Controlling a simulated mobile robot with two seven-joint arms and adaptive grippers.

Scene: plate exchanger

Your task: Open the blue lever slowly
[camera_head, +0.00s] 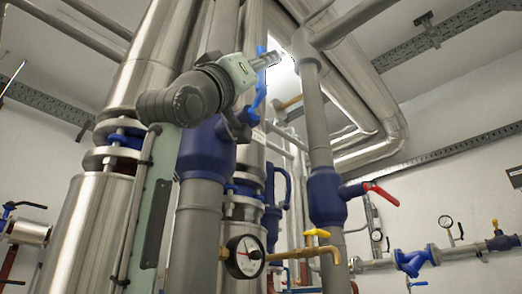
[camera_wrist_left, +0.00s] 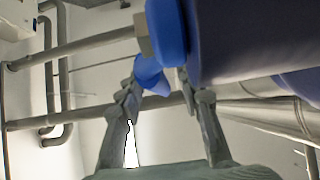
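The blue lever (camera_head: 259,92) stands roughly upright beside the blue valve body (camera_head: 207,150) on a thick grey pipe. My left gripper (camera_head: 275,60) reaches up from the lower left to the lever's upper end. In the left wrist view the lever (camera_wrist_left: 166,28) runs down from the top, and its bent end (camera_wrist_left: 150,76) lies between the fingertips of my left gripper (camera_wrist_left: 160,80). The two fingers are apart. I cannot tell whether either finger touches the lever. My right gripper is not in view.
A pressure gauge (camera_head: 244,257) and a yellow handle (camera_head: 317,233) sit below. A red lever (camera_head: 381,194) is on the blue valve (camera_head: 325,196) to the right. Large metal pipes (camera_head: 141,80) crowd the left and top. Open room shows at the right wall.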

